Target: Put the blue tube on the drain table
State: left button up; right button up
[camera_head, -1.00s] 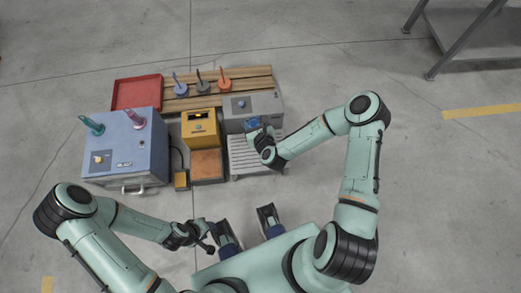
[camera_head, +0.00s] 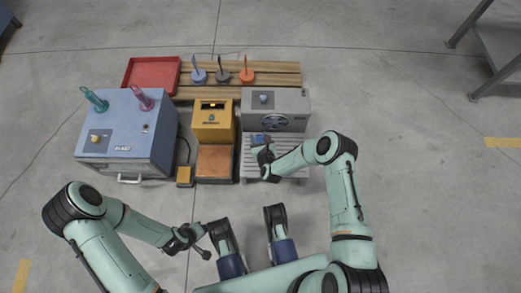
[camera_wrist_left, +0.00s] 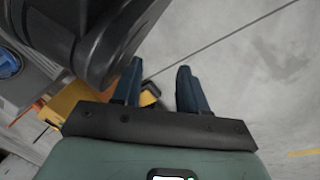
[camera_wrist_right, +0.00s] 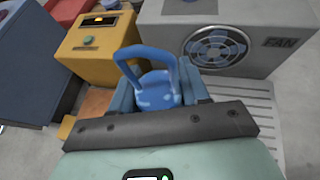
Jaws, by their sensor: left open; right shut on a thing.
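The blue tube (camera_wrist_right: 157,90) is a bent, loop-topped piece with a wider body, held between the fingers of my right gripper (camera_wrist_right: 160,97). In the head view the right gripper (camera_head: 260,143) is over the left back part of the drain table (camera_head: 291,168), a grey slatted stand. Slats of the table also show at the right of the right wrist view (camera_wrist_right: 262,98). I cannot tell whether the tube touches the slats. My left gripper (camera_wrist_left: 158,88) is open and empty, low at the front left in the head view (camera_head: 203,240).
A grey fan box (camera_head: 292,103) stands behind the drain table. A yellow box (camera_head: 213,122) with a brown plate stands left of it, then a blue cabinet (camera_head: 125,125). A wooden rack with pegs (camera_head: 285,75) and a red tray (camera_head: 150,75) lie behind.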

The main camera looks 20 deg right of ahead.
notch_tip(320, 180, down, 6)
jog(key=shift+f+b, duration=0.1)
jog(key=shift+b, duration=0.8)
notch_tip(320, 180, down, 4)
jog(key=shift+f+b, duration=0.25)
jog(key=shift+b, duration=0.7)
pick_arm(q)
jog(key=s+a+f+g, duration=0.1)
jog(key=s+f+g, duration=0.2)
jog(key=s+f, duration=0.2)
jog(key=s, duration=0.3)
jog(key=shift+s+n, duration=0.2)
jog(key=shift+n, duration=0.1)
pick_arm(e)
jog(key=shift+f, duration=0.2)
jog(key=shift+f, duration=0.15)
jog(key=o, duration=1.2)
